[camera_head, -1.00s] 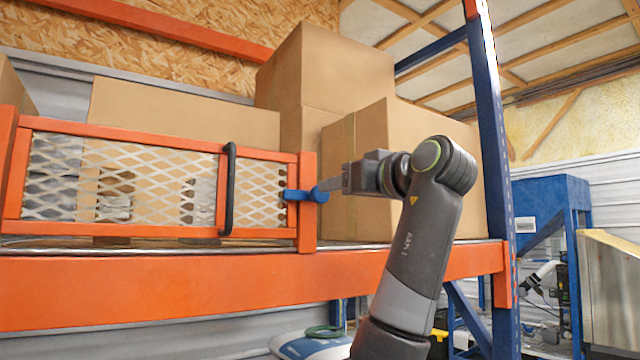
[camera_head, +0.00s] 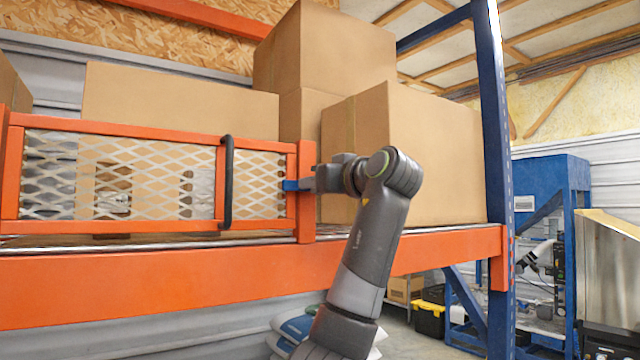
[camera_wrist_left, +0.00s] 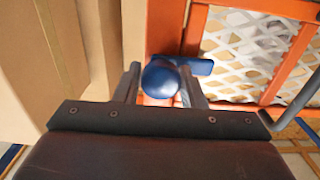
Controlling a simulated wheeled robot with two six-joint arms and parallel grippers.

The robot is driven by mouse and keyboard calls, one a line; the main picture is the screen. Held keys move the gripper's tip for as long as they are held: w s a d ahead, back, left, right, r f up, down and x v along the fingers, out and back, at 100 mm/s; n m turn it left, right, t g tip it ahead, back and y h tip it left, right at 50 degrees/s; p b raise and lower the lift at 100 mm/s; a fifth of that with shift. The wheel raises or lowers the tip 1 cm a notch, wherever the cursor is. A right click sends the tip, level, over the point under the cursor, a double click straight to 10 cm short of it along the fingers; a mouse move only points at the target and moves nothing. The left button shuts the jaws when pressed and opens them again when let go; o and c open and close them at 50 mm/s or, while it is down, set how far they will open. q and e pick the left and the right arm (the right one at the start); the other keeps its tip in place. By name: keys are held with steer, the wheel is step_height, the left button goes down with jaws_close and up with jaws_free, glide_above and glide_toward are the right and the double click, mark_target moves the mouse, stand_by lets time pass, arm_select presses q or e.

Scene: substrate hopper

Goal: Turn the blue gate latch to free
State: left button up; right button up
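The blue gate latch (camera_head: 291,185) sits on the orange post at the right end of the mesh gate (camera_head: 262,155). Its bar lies roughly level across the gate edge, and its right part is hidden by my left gripper (camera_head: 311,184) in the head view. In the left wrist view, the latch's rounded blue knob (camera_wrist_left: 160,78) lies between the two fingers of my left gripper (camera_wrist_left: 160,90), and its bar runs right towards the mesh. The fingers are apart with narrow gaps beside the knob, so they look open around it. My right gripper is not in view.
A black handle (camera_head: 227,182) stands upright on the gate. Cardboard boxes (camera_head: 430,150) stand on the shelf behind and right of the latch. The orange shelf beam (camera_head: 150,285) runs below, and a blue rack upright (camera_head: 494,110) stands at right.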

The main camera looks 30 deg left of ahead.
arm_select(q)
steer(key=c, duration=0.5)
steer(key=shift+m, duration=0.3)
steer(key=m+b, duration=0.1)
steer(key=m, duration=0.2)
steer(key=shift+m, duration=0.3)
steer(key=m+b, duration=0.1)
steer(key=m, duration=0.2)
steer(key=shift+w+m, duration=0.1)
steer(key=shift+m, duration=0.2)
steer(key=m+b, duration=0.2)
steer(key=m, duration=0.3)
steer(key=shift+f+m, duration=0.1)
steer(key=shift+m, duration=0.2)
steer(key=m+b, duration=0.1)
steer(key=m, duration=0.3)
steer(key=shift+m, duration=0.3)
